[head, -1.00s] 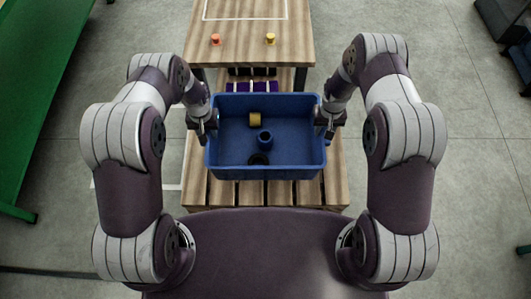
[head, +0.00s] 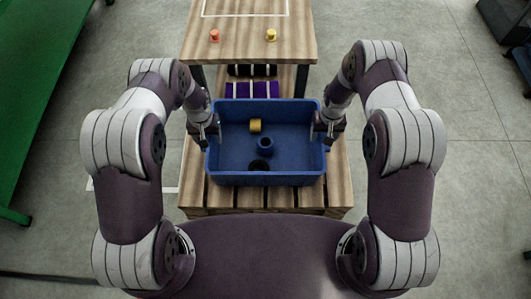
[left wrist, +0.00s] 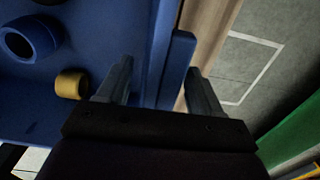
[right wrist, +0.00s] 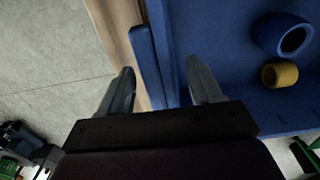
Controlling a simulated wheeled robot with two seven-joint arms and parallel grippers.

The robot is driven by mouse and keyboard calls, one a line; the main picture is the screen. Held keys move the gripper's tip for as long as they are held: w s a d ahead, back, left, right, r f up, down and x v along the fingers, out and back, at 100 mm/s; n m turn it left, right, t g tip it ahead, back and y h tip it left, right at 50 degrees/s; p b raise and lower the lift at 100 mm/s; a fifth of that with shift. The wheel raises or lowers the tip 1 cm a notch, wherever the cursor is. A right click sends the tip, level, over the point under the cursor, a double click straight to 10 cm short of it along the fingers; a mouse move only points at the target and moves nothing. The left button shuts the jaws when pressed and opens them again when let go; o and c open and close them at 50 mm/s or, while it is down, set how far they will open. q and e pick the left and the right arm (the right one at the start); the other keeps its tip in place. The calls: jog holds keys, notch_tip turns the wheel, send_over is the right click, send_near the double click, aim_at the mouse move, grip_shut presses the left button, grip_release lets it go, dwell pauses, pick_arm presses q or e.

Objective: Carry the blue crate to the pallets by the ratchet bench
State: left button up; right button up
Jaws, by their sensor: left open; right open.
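The blue crate (head: 266,180) sits level on the wooden slatted pallets (head: 338,190) in front of a wooden bench (head: 250,42). Inside it lie a yellow ring (head: 255,126), a blue ring (head: 265,144) and a dark round piece (head: 259,165). My left gripper (head: 211,134) is open at the crate's left side; in the left wrist view its fingers (left wrist: 160,88) stand on either side of the crate wall. My right gripper (head: 321,131) is open at the right side; in the right wrist view its fingers (right wrist: 162,90) also straddle the wall, with gaps. The crate's underside is hidden.
The bench carries an orange knob-like piece (head: 214,35) and a yellow one (head: 271,35) near its front edge. Purple and dark items (head: 252,90) lie beneath it. A green table (head: 40,80) stands at the left.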

pick_arm(q)
notch_tip(320, 180, up, 11)
pick_arm(e)
jog(key=shift+r, duration=0.1)
pick_arm(q)
jog(key=shift+r, duration=0.35)
pick_arm(e)
notch_tip(320, 180, up, 12)
pick_arm(q)
jog(key=shift+s+f, duration=0.35)
jog(key=shift+s, duration=0.55)
jog(key=s+r+t, duration=0.1)
jog(key=s+r, duration=1.5)
jog(key=r, duration=0.3)
jog(key=shift+s+d+r+p, duration=0.25)
jog(key=shift+d+r+p, duration=0.1)
jog(key=shift+p, duration=0.1)
pick_arm(e)
jog(key=s+r+t, duration=0.1)
jog(key=s+r, duration=1.5)
jog(key=s, duration=0.2)
jog(key=shift+s+a+r, duration=0.15)
jog(key=shift+a+r, duration=0.15)
jog(key=shift+r, duration=0.1)
